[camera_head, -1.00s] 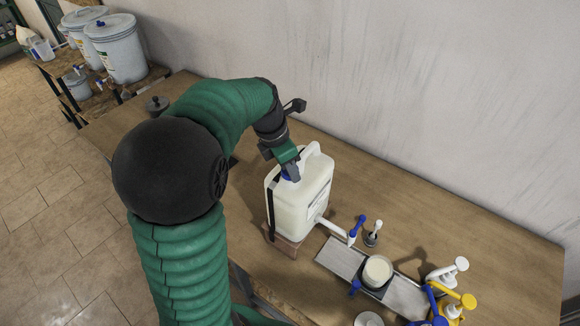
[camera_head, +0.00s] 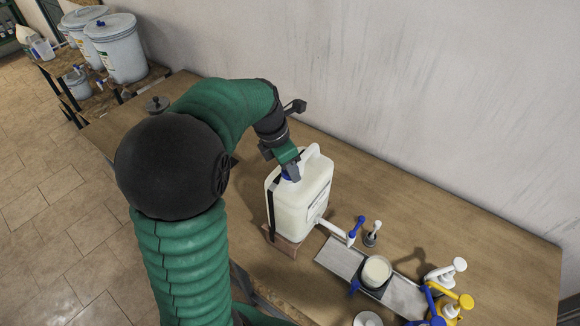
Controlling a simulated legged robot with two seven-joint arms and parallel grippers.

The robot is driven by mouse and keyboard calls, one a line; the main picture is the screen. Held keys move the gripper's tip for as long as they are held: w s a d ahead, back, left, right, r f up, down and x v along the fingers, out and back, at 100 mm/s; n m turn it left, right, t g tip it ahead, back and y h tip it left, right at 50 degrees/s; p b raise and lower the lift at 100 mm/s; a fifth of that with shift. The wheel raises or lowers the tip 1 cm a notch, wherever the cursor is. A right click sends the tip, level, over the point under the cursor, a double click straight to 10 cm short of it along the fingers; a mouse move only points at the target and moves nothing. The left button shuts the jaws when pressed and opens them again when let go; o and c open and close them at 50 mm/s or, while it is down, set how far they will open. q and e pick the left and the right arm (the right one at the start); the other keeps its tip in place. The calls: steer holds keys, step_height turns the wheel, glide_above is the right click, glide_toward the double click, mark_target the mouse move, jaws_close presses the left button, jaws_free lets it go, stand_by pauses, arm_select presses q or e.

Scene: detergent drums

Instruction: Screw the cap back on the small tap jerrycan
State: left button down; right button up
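The white jerrycan (camera_head: 305,205) stands upright on a brown block (camera_head: 281,243) on the wooden table, with a black strip down its side. Its white spout with a blue-handled tap (camera_head: 356,229) points right over a grey tray. My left gripper (camera_head: 290,173) comes down on the top of the jerrycan, at the near-left of its handle. Its fingers appear closed around the blue cap (camera_head: 287,178), of which only a little shows. The cap sits at the mouth; the gripper hides the thread and whether the cap is level. My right gripper is not in view.
The grey tray (camera_head: 338,258) holds a cup of pale liquid (camera_head: 376,271). Yellow and white pump bottles (camera_head: 455,305) stand at the lower right. A wall runs behind the table. Large drums (camera_head: 118,50) stand on a far-left rack. The table's right back is clear.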

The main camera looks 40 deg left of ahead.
arm_select(q)
steer(key=shift+f, duration=0.1)
stand_by(0.5)
steer(key=shift+f, duration=0.25)
stand_by(0.3)
steer(key=m+p, duration=0.1)
steer(key=m, duration=0.2)
steer(key=shift+r+h, duration=0.1)
steer(key=shift+h, duration=0.3)
steer(key=shift+m+g+p, duration=0.4)
steer(key=shift+m+p, duration=0.05)
steer(key=shift+m, duration=0.65)
steer(key=shift+h, duration=0.3)
steer(key=shift+m, duration=0.3)
